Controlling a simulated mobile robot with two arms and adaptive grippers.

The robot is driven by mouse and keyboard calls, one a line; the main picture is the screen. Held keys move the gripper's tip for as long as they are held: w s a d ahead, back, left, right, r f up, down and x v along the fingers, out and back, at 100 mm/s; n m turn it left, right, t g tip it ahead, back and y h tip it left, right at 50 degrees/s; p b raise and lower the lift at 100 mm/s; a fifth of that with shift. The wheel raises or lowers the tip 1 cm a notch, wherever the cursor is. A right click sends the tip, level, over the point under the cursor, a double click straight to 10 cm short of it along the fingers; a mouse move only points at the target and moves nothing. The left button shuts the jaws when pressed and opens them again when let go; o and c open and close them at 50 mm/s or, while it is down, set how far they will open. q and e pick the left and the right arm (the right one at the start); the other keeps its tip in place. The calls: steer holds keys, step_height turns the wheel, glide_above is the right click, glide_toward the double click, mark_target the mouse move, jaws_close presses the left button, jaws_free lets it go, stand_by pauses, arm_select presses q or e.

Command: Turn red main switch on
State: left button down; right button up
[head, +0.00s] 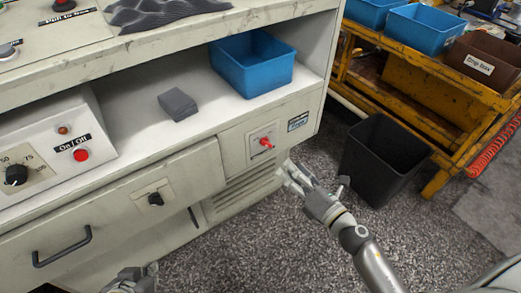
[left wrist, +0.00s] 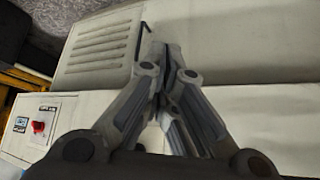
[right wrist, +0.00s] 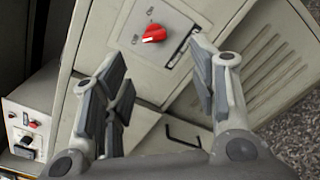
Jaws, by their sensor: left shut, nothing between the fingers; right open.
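The red main switch (head: 266,142) is a rotary knob on a light plate at the right end of the cabinet front. In the right wrist view the red knob (right wrist: 154,34) lies ahead, roughly between the directions of the two fingers and apart from them. My right gripper (head: 293,176) is open and empty, just right of and below the switch. My left gripper (head: 142,274) is low at the bottom edge, far from the switch. In the left wrist view its fingers (left wrist: 158,62) are together with nothing between them; the switch (left wrist: 38,127) shows at far left.
A black selector knob (head: 156,199) and a drawer handle (head: 62,247) stick out of the cabinet front. A red On/Off button (head: 81,155) is on the panel at left. A blue bin (head: 252,65) stands on the shelf. A black bin (head: 382,160) is on the floor behind my right gripper.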

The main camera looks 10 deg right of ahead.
mark_target(269, 146)
steer(key=shift+n, duration=0.3)
steer(key=x, duration=0.9)
steer(key=shift+w+a+r+p, duration=0.15)
steer(key=shift+a+r+p, duration=0.1)
steer(key=shift+r+p, duration=0.15)
steer(key=shift+x, duration=0.75)
arm_select(q)
steer(key=s, duration=0.1)
steer(key=s+g, duration=0.1)
steer(key=s+a, duration=0.1)
steer(key=shift+s+f+g, duration=0.15)
steer(key=shift+f+g, duration=0.1)
steer(key=shift+g, duration=0.05)
